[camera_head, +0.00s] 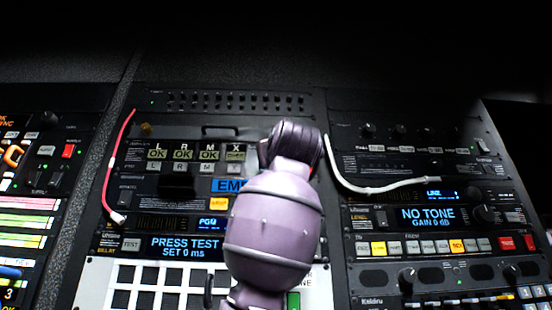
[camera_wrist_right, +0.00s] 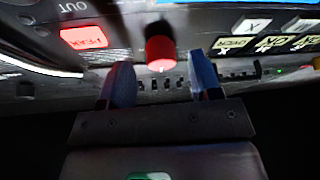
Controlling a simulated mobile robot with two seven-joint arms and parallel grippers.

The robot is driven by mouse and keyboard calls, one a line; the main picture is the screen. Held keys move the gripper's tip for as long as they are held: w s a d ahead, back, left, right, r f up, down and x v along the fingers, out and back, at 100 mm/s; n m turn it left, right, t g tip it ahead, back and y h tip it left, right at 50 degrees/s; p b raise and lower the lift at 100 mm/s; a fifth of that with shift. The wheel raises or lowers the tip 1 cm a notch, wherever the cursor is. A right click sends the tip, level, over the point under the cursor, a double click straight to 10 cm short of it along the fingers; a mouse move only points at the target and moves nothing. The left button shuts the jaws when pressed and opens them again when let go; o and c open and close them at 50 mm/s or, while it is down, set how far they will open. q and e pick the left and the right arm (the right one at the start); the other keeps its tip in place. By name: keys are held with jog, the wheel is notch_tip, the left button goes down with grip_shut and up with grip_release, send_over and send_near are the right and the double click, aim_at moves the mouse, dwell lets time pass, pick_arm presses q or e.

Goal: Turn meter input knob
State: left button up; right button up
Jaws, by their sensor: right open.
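A knob with a red cap and black base (camera_wrist_right: 160,52) sticks out from the panel in the right wrist view. My right gripper (camera_wrist_right: 161,75) is open, its two blue fingers one on each side of the knob's red end, with gaps visible on both sides. Whether the fingertips reach past the cap is hard to tell. In the head view my purple arm (camera_head: 271,225) covers the knob and gripper. My left gripper is not in view.
A lit red PEAK label (camera_wrist_right: 83,37) is beside the knob. A white cable (camera_head: 375,188) droops on the right rack and a red cable (camera_head: 113,165) hangs at left. A NO TONE display (camera_head: 428,217) and a PRESS TEST display (camera_head: 185,247) flank my arm.

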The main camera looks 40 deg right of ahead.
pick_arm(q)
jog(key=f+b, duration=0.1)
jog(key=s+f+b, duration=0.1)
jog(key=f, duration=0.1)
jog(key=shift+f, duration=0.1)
pick_arm(e)
jog(key=v, duration=0.9)
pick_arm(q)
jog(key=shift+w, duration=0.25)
pick_arm(e)
jog(key=shift+f, duration=0.15)
jog(key=shift+a, duration=0.1)
